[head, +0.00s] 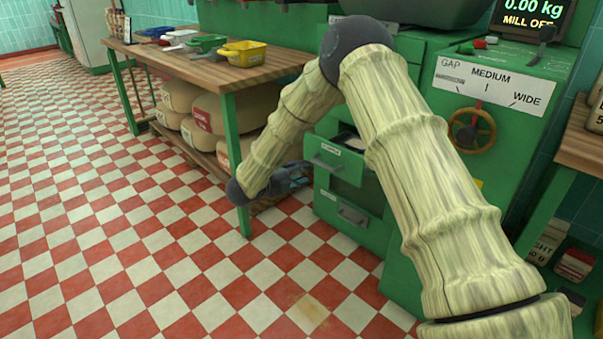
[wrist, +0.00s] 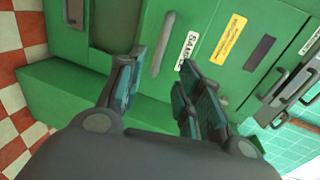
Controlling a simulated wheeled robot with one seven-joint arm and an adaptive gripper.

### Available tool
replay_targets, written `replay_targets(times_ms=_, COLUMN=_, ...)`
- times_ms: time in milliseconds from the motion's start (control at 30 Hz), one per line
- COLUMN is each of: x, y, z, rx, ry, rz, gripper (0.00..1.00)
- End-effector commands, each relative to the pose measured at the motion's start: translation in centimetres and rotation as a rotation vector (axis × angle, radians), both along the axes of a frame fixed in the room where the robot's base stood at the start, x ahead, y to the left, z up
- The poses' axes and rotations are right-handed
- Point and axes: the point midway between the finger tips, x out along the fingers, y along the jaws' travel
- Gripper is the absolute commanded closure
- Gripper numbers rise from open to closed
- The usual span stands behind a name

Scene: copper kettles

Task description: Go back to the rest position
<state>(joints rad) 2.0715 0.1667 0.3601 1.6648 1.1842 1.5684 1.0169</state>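My gripper (wrist: 155,95) shows in the wrist view with its two fingers apart and nothing between them. It faces the green front of the mill cabinet (wrist: 70,100), near a panel with a handle and a white label (wrist: 187,42). In the head view, my arm reaches forward and bends down at the elbow. An upper drawer (head: 336,163) looks pulled out, with something pale inside. A lower drawer (head: 352,215) is beneath it.
A wooden bench (head: 205,72) with colored scoops, including a yellow one (head: 243,53), stands at the left, with sacks (head: 177,97) below. The mill's dial panel (head: 490,85) and handwheel (head: 472,130) are at the right. The checkered floor (head: 110,230) at left is clear.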

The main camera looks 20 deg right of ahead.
Motion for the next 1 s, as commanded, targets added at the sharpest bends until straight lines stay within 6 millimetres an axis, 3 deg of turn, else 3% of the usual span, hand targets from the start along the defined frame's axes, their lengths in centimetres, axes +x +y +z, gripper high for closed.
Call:
replay_targets(times_ms=267, x=0.0, y=0.0, z=-0.1, rx=-0.001, ry=0.003, rz=0.003, gripper=0.65)
replay_targets(times_ms=367, x=-0.4, y=0.2, z=-1.4, rx=-0.014, ry=0.045, rz=0.044, gripper=0.65)
replay_targets(times_ms=467, x=-1.3, y=0.8, z=-4.7, rx=-0.045, ry=0.156, rz=0.156, gripper=0.65)
replay_targets(times_ms=667, x=-5.9, y=3.2, z=-14.4, rx=-0.141, ry=0.511, rz=0.508, gripper=0.65)
replay_targets(times_ms=867, x=-13.4, y=5.6, z=-22.9, rx=-0.221, ry=0.851, rz=0.853, gripper=0.65)
replay_targets(times_ms=1000, x=-19.8, y=7.0, z=-27.6, rx=-0.262, ry=1.064, rz=1.082, gripper=0.65)
